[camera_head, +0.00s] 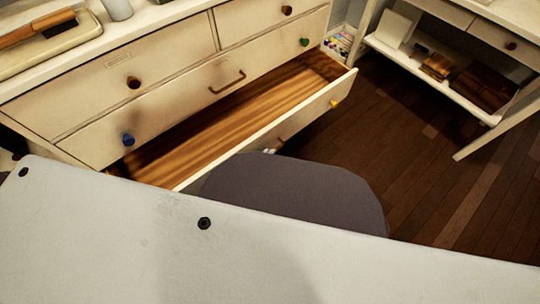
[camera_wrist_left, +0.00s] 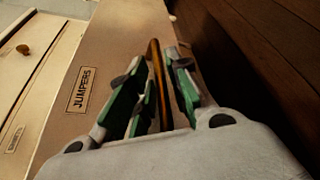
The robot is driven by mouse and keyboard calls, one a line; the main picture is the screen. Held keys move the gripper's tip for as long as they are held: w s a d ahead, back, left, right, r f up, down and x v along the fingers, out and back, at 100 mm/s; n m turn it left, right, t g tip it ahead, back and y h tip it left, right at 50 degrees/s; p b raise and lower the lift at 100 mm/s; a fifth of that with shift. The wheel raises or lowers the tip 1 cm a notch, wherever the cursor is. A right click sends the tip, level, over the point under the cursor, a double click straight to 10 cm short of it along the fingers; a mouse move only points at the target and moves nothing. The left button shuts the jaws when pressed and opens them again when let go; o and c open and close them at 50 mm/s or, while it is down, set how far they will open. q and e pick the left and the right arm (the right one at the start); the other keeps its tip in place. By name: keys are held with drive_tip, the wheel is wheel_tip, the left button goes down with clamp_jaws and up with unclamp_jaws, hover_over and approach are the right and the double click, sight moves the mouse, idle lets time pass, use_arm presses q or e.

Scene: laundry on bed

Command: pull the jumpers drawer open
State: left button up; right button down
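The jumpers drawer (camera_head: 330,95) is the lowest drawer showing in the head view. It is pulled well out, and its bare wooden inside shows. In the left wrist view its front (camera_wrist_left: 112,50) carries a JUMPERS label (camera_wrist_left: 82,89). A bronze bar handle (camera_wrist_left: 156,75) stands out from that front. My left gripper (camera_wrist_left: 160,66) has its green-padded fingers on both sides of the handle, closed in on it. In the head view the left gripper (camera_head: 268,151) is mostly hidden behind my arm; only a small bit shows by the handle. My right gripper is not in view.
The dresser's upper drawers (camera_head: 185,80) are shut, with differing knobs. A white desk with a low shelf (camera_head: 425,72) stands at the right. Dark wooden floor (camera_head: 430,190) lies open between. My pale arm fills the front of the head view.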

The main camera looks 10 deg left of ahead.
use_arm(q)
drive_tip(key=v, duration=0.6)
drive_tip(key=shift+s, duration=0.25)
drive_tip(key=shift+a, duration=0.1)
drive_tip(key=shift+r, duration=0.1)
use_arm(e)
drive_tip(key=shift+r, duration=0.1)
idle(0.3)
